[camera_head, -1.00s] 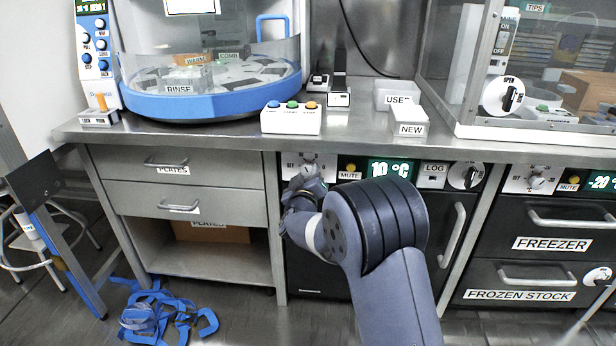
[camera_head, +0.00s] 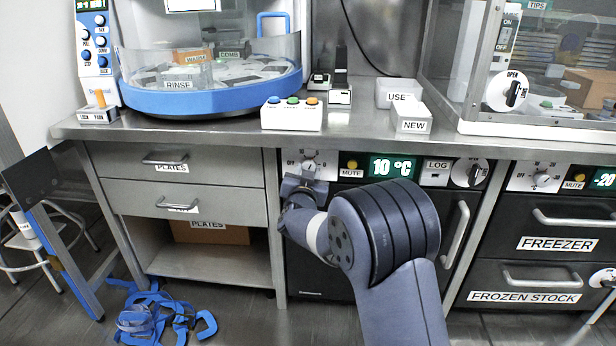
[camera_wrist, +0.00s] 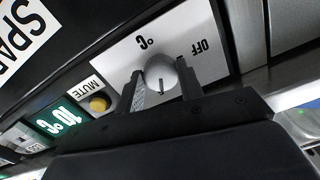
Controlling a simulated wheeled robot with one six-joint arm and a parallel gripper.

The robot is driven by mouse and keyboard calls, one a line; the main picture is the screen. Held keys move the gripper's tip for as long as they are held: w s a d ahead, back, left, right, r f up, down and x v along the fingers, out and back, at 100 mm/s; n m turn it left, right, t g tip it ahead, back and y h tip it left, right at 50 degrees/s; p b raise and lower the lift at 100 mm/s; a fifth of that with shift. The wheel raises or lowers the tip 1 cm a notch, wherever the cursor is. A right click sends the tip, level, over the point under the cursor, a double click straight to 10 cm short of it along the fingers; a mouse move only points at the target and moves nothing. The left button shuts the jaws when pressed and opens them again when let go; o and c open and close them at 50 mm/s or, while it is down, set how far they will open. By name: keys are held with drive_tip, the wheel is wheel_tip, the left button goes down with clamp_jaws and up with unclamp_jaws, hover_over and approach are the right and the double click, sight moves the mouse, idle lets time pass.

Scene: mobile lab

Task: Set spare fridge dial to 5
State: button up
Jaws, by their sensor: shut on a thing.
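The spare fridge dial (camera_wrist: 160,73) is a round grey knob on a white plate (camera_wrist: 205,38) marked OFF and °C. In the wrist view my gripper (camera_wrist: 163,85) has one finger on each side of the knob and is shut on it. A dark pointer line shows on the knob, but I cannot read its number. In the head view my gripper (camera_head: 303,182) is at the fridge's control strip and covers part of the dial plate (camera_head: 318,160). The green display (camera_head: 392,168) reads 10 °C.
A yellow MUTE button (camera_head: 351,164) sits right of the dial, then a LOG button and a black-and-white rotary switch (camera_head: 474,173). The steel worktop edge (camera_head: 350,137) overhangs just above. The freezer (camera_head: 555,215) stands to the right.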

drive_tip(key=shift+m, duration=0.7)
drive_tip(key=o, duration=1)
drive_tip(key=shift+s+a+p, duration=0.2)
drive_tip(key=shift+s+p, duration=0.9)
drive_tip(key=shift+s, duration=4.3)
